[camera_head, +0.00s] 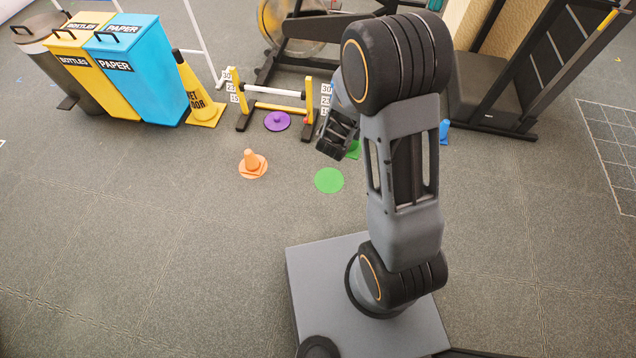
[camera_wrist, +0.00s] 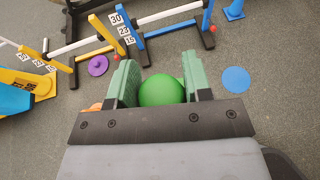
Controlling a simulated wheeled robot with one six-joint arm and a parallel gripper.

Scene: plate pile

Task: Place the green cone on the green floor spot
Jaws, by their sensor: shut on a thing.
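The green cone shows in the wrist view as a rounded green shape (camera_wrist: 161,90) between the two fingers of my gripper (camera_wrist: 161,82), which is shut on it. In the head view my gripper (camera_head: 338,135) points down, and a bit of green (camera_head: 354,149) shows just beside it, partly hidden by my arm. The green floor spot (camera_head: 329,180) is a flat round disc on the grey floor, bare, below and in front of the gripper. I cannot see the spot in the wrist view.
An orange cone (camera_head: 252,160) stands on an orange spot to the left. A purple cone (camera_head: 277,121) stands near a yellow hurdle (camera_head: 270,105). A bare blue spot (camera_wrist: 236,80) and a blue cone (camera_wrist: 234,10) lie to the right. The near floor left is clear.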

